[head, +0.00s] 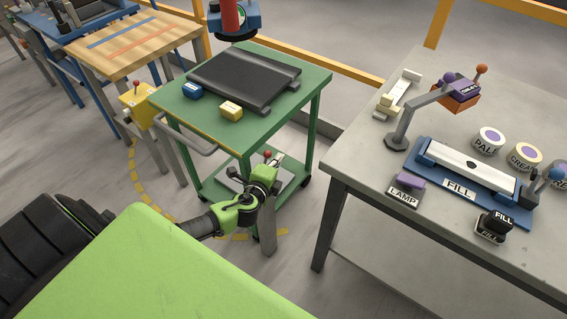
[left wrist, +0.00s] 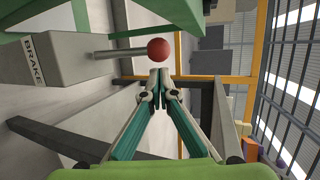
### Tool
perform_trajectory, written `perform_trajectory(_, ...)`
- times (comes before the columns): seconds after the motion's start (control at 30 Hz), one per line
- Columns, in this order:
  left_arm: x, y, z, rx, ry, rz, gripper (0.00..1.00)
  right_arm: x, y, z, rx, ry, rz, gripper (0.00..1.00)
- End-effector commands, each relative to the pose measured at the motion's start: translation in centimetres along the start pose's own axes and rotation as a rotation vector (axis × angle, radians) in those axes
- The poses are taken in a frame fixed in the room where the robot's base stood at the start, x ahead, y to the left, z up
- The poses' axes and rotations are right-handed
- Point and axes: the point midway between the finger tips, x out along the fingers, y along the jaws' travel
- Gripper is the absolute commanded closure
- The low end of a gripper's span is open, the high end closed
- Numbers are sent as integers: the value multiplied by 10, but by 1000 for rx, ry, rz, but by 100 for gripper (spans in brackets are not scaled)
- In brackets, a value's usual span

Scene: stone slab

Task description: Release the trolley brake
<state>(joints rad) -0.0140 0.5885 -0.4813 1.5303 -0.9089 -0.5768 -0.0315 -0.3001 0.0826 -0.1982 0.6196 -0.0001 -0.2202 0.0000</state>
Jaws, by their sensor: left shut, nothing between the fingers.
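The green trolley (head: 312,78) stands left of the grey bench. Its brake is a grey box (left wrist: 40,58) marked BRAKE with a metal lever (left wrist: 118,53) ending in a red ball (left wrist: 158,49). The red ball also shows low on the trolley in the head view (head: 267,153). My left gripper (head: 272,163) is by the ball, with its fingers shut and empty. In the left wrist view its fingertips (left wrist: 160,73) appear just below the ball; I cannot tell whether they touch it. In the head view my gripper hides part of the brake. My right gripper is not in view.
The trolley's top carries a black tray (head: 240,75), a blue block (head: 192,89) and a yellow block (head: 231,110). Its handle (head: 190,142) juts out at left. The grey bench (head: 350,160) with fixtures stands at right.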

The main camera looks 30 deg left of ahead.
Motion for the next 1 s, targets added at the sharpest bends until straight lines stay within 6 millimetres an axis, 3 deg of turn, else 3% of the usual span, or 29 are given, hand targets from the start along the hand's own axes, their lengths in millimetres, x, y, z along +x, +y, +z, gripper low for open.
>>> perform_trajectory(0.2,-5,0,13,-2,0,0,100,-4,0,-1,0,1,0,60)
perform_trajectory(1.0,-10,0,15,-2,1,-1,100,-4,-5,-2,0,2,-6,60)
